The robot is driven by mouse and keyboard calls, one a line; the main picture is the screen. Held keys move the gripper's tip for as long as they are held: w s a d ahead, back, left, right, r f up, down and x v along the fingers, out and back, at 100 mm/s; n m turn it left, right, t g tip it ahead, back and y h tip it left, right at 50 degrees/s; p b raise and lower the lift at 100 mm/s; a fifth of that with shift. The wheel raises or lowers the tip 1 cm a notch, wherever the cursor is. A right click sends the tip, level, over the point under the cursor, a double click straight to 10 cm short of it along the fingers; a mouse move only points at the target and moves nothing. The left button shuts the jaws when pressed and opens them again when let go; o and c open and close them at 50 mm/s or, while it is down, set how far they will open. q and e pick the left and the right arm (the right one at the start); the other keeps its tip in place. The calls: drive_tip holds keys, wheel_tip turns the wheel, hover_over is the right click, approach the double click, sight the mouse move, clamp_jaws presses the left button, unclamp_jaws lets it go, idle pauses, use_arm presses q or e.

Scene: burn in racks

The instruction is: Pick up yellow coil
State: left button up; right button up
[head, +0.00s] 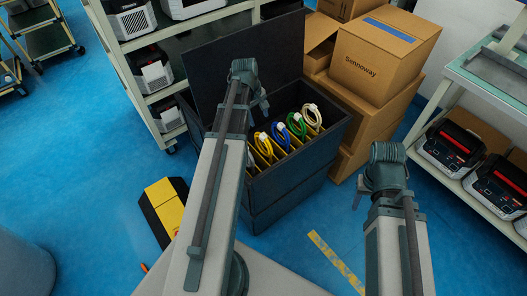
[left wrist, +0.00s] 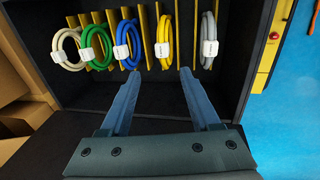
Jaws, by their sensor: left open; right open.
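The yellow coil (left wrist: 165,38) hangs upright with a white tag in a slotted dark box, between a blue coil (left wrist: 128,42) and a pale grey coil (left wrist: 208,40) in the left wrist view. It also shows in the head view (head: 262,145), just right of my left arm. My left gripper (left wrist: 157,74) is open and empty; its fingertips are just short of the yellow coil, apart from it. In the head view my left gripper (head: 261,104) is over the box. My right gripper (head: 360,197) is to the right of the box, away from the coils; its fingers are mostly hidden.
A green coil (left wrist: 97,45) and a beige coil (left wrist: 67,48) share the box (head: 290,182), separated by yellow dividers. Its dark lid (head: 205,75) stands open behind. Cardboard boxes (head: 377,60) are stacked at right. A yellow and black object (head: 165,207) lies on the blue floor at left.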

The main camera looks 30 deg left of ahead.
sight(263, 136)
use_arm(q)
drive_tip(key=shift+w+d+f+b, duration=0.1)
drive_tip(key=shift+w+f+b, duration=0.15)
drive_tip(key=shift+f+b, duration=1.2)
drive_tip(key=shift+w+d+f+b, duration=0.1)
drive_tip(key=shift+w+f+b, duration=0.15)
drive_tip(key=shift+f+b, duration=1.15)
drive_tip(key=shift+w+d+f+b, duration=0.1)
drive_tip(key=shift+w+f+b, duration=0.15)
drive_tip(key=shift+f+b, duration=1.2)
drive_tip(key=f+b, duration=0.5)
drive_tip(key=shift+w+d+f, duration=0.15)
drive_tip(key=shift+w+d, duration=0.05)
clamp_jaws()
